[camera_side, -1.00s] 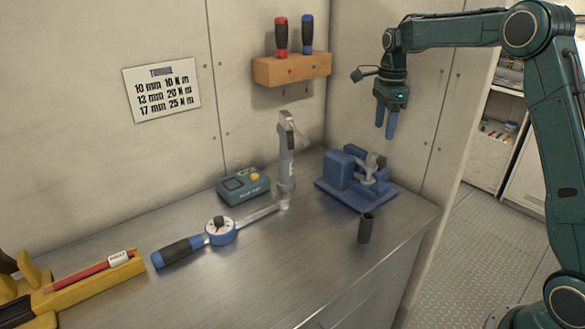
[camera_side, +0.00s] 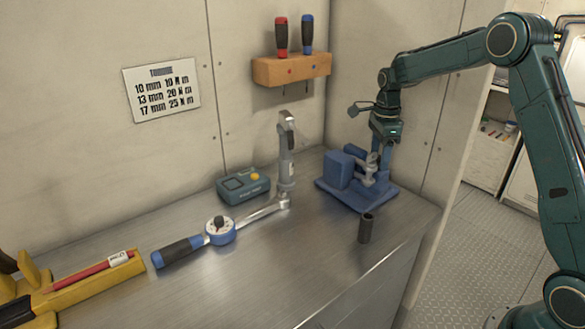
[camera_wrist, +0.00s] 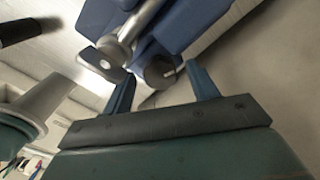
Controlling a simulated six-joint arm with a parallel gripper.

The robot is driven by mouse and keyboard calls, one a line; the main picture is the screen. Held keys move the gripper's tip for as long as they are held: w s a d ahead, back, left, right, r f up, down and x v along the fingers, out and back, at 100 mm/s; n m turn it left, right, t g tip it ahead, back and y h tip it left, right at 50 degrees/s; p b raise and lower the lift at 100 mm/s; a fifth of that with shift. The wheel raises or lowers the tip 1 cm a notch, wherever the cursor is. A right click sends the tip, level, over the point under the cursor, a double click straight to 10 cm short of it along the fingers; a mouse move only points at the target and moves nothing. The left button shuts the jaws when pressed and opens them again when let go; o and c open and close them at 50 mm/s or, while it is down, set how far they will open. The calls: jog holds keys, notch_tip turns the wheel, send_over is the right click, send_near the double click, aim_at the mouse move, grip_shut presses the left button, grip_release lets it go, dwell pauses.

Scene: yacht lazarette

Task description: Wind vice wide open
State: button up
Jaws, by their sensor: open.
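The blue vice (camera_side: 343,171) stands on its blue base near the right end of the bench, its metal screw and handle (camera_side: 371,166) on its right side. My gripper (camera_side: 385,160) points down at that side of the vice, low beside the handle, its fingertips partly hidden. In the wrist view my gripper (camera_wrist: 163,85) has its two blue fingers apart. The round dark screw end (camera_wrist: 160,72) shows between them, with the grey handle (camera_wrist: 122,45) just to the left. I cannot tell whether a finger touches it.
A dark upright socket (camera_side: 366,228) stands in front of the vice near the bench edge. A torque wrench (camera_side: 221,231), a grey upright post (camera_side: 286,160) and a teal box (camera_side: 243,186) are to the left. A wooden screwdriver rack (camera_side: 291,69) hangs on the wall above.

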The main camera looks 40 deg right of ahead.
aim_at(379, 158)
jog(key=c, duration=1)
jog(key=shift+n, duration=0.3)
jog(key=shift+n, duration=2)
jog(key=o, duration=1)
jog(key=shift+r, duration=0.1)
notch_tip(379, 158, up, 14)
